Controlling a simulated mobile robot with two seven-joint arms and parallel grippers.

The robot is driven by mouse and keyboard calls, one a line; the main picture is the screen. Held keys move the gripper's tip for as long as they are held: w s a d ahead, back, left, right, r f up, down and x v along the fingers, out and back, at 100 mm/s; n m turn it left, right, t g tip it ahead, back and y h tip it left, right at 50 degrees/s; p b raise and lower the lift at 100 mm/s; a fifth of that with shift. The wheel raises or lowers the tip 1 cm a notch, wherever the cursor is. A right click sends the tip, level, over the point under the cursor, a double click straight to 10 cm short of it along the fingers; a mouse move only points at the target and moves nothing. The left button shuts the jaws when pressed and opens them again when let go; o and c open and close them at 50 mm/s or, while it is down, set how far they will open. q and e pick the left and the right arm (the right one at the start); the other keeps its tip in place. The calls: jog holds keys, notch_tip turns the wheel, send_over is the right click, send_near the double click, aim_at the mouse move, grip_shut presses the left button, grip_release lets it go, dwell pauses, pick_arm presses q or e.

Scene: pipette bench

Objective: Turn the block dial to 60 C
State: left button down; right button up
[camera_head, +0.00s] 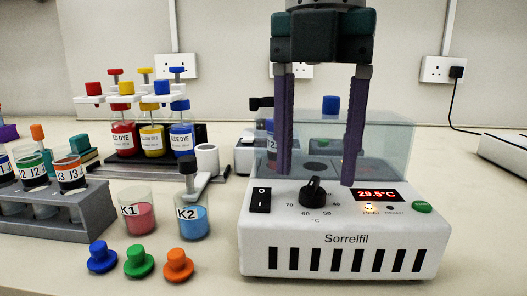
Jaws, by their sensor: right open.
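The white block heater (343,236), marked Sorrelfil, stands at the front right of the bench. Its black dial (313,191) is on the sloped front panel, with 70, 60 and 50 printed around its lower side. The red display (378,195) reads about 29.5 °C. A small lamp below the display glows. My right gripper (316,178) hangs over the heater with its two purple fingers wide apart and pointing down. The fingertips are on either side of the dial, apart from it. The gap between them is empty. My left gripper is out of the frame.
A clear cover (395,140) rises on the heater behind the fingers. A black rocker switch (260,199) is left of the dial and a green button (421,207) is right. Beakers K1 (137,214) and K2 (193,218), coloured caps and a grey tube rack (60,222) stand left.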

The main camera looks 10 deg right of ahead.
aim_at(313, 181)
notch_tip(313, 181, up, 8)
jog(key=p, duration=0.5)
jog(key=shift+f, duration=0.1)
